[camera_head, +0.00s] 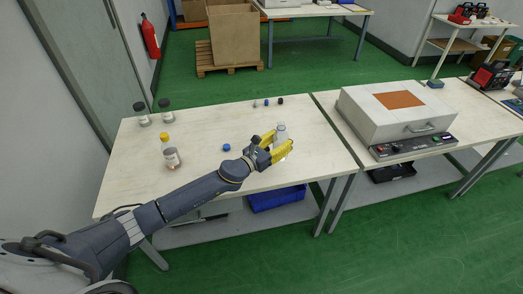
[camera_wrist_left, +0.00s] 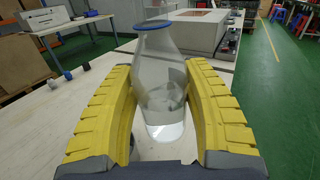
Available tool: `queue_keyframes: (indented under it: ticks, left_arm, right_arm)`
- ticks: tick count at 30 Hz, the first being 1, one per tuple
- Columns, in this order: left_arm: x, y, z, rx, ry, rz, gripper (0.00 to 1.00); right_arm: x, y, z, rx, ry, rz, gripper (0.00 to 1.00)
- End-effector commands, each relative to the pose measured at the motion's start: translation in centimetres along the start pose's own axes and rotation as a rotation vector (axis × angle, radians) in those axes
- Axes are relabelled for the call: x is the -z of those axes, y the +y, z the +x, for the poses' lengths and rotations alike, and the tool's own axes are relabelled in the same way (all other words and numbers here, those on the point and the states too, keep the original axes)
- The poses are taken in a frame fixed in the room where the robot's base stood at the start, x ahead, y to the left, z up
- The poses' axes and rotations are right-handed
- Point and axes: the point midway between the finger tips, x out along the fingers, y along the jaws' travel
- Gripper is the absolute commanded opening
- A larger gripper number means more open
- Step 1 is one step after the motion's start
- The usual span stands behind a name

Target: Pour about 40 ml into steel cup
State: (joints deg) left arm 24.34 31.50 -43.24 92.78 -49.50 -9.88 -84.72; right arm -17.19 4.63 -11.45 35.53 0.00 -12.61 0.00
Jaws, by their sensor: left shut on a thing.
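My left gripper (camera_head: 278,146) is shut around a clear glass bottle (camera_head: 281,131) above the right part of the near table. In the left wrist view the bottle (camera_wrist_left: 163,80) stands between the two yellow fingers of the gripper (camera_wrist_left: 164,105). It widens below a narrow neck and has a blue ring at its mouth. It looks roughly upright; its liquid level is hard to tell. A small blue cap (camera_head: 226,147) lies on the table, left of the gripper. I cannot make out a steel cup for certain. My right gripper is not in view.
On the table's left stand two dark-lidded jars (camera_head: 142,113) (camera_head: 165,110), a yellow-capped bottle (camera_head: 164,140) and another dark-lidded jar (camera_head: 172,158). Several small caps (camera_head: 267,102) lie at the back edge. A grey box-shaped device (camera_head: 399,116) stands on the table to the right. The table's middle is mostly clear.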

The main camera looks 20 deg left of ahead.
Motion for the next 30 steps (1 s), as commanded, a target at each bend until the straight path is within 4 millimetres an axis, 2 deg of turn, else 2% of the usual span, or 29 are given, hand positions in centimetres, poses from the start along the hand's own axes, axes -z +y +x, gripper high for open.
queue_keyframes:
  ticks: [9,30]
  left_arm:
    - [-0.7,0.3,-0.16,-0.003,0.012,0.03,0.14]
    - [-0.78,0.32,-0.2,-0.004,0.014,0.035,0.14]
  right_arm:
    - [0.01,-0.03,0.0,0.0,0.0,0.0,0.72]
    - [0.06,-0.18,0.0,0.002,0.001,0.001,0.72]
